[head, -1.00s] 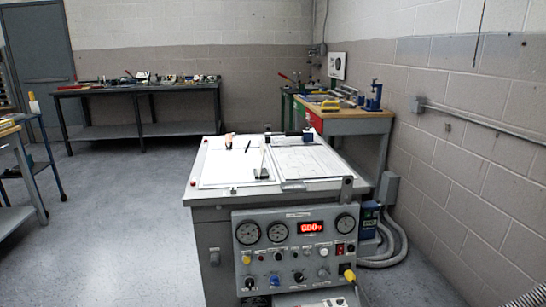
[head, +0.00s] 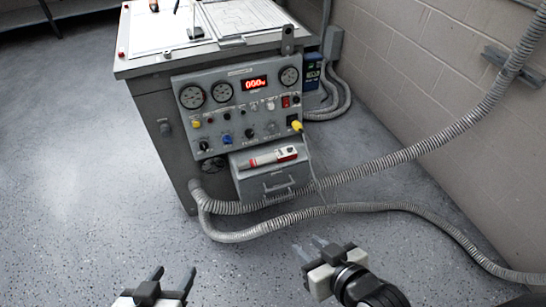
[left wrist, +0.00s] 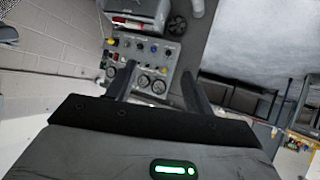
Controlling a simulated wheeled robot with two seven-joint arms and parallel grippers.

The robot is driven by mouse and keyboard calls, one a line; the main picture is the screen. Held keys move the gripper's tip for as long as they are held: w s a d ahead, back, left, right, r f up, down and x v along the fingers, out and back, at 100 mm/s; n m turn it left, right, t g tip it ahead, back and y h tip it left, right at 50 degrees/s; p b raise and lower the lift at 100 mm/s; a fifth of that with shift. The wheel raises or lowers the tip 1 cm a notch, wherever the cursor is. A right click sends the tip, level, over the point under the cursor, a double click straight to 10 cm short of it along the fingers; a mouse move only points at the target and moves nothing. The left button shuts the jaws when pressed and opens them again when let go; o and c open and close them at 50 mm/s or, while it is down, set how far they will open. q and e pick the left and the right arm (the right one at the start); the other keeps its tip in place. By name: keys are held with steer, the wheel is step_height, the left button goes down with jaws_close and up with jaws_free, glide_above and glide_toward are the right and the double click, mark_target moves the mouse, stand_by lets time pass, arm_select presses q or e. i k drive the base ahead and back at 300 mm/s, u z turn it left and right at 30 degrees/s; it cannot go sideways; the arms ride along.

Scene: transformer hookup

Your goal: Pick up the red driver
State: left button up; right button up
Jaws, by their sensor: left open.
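The red driver (head: 272,158), red with a pale section, lies on top of the small grey drawer box (head: 262,183) at the front of the test bench. In the left wrist view a red strip, likely the driver (left wrist: 128,22), shows near the top, turned over. My left gripper (head: 172,277) is open and empty, low in the head view, left of and well short of the driver. Its fingers also show in the left wrist view (left wrist: 155,85). My right gripper (head: 310,247) has its fingers apart and empty, below and right of the driver, over the floor.
The bench's control panel (head: 240,108) with gauges and knobs rises behind the drawer box. A thin cable hangs from a yellow plug (head: 296,126) near the driver's right end. Ribbed grey hoses (head: 400,152) cross to the right. The floor at left is clear.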

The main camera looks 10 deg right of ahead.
mark_target(275, 156)
steer(key=u, duration=1.4)
steer(key=i, duration=3.5)
steer(key=z, duration=2.65)
